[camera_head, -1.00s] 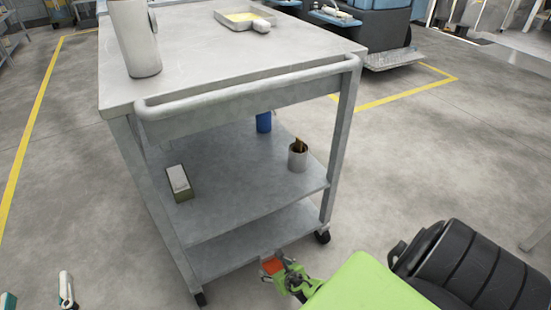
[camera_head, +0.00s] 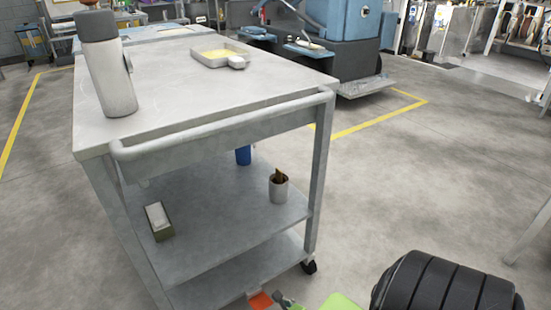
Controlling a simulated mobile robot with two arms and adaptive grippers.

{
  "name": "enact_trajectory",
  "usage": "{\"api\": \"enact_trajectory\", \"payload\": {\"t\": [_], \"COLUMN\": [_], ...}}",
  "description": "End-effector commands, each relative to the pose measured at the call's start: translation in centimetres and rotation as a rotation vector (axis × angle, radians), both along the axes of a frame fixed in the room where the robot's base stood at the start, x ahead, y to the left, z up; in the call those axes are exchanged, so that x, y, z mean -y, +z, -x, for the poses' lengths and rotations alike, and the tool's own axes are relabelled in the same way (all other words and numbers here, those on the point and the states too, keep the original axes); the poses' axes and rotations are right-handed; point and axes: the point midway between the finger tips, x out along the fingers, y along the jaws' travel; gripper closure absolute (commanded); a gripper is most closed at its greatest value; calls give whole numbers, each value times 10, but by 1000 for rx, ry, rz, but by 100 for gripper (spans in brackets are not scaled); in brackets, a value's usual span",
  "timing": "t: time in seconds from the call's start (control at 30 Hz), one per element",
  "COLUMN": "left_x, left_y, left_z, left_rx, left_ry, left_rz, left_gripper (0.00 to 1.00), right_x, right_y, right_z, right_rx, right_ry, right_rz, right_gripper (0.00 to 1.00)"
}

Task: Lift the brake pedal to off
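An orange-red flap (camera_head: 260,300), which looks like the brake pedal, shows at the bottom edge below the grey cart's (camera_head: 230,128) near side. It is partly cut off by the frame, and its tilt is hard to judge. My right gripper (camera_head: 284,300) is just right of the flap, mostly cut off by the bottom edge. I cannot tell whether it touches the flap or whether its fingers are open. My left gripper is not in view.
The cart carries a grey bottle (camera_head: 106,70) and a shallow tray (camera_head: 218,56) on top. Its middle shelf holds a small box (camera_head: 158,221), a cup (camera_head: 279,188) and a blue can (camera_head: 243,155). A black caster (camera_head: 309,267) shows at right.

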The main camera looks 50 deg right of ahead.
Motion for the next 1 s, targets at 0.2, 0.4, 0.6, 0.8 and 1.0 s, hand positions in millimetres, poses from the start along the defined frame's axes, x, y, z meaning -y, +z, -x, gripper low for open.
{"api": "enact_trajectory", "payload": {"t": [0.2,0.4,0.6,0.8,1.0], "left_x": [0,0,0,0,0], "left_y": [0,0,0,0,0], "left_z": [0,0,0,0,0], "left_rx": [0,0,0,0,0], "left_ry": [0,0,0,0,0], "left_rz": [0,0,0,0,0], "left_gripper": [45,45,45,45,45], "right_x": [-3,-4,-3,-3,-20], "right_y": [15,18,18,18,24], "right_z": [15,17,17,16,11], "right_rx": [1,1,1,1,24], "right_ry": [-1,-1,-2,-2,-44], "right_rz": [1,0,1,1,-77], "right_gripper": [35,35,35,35,35]}}
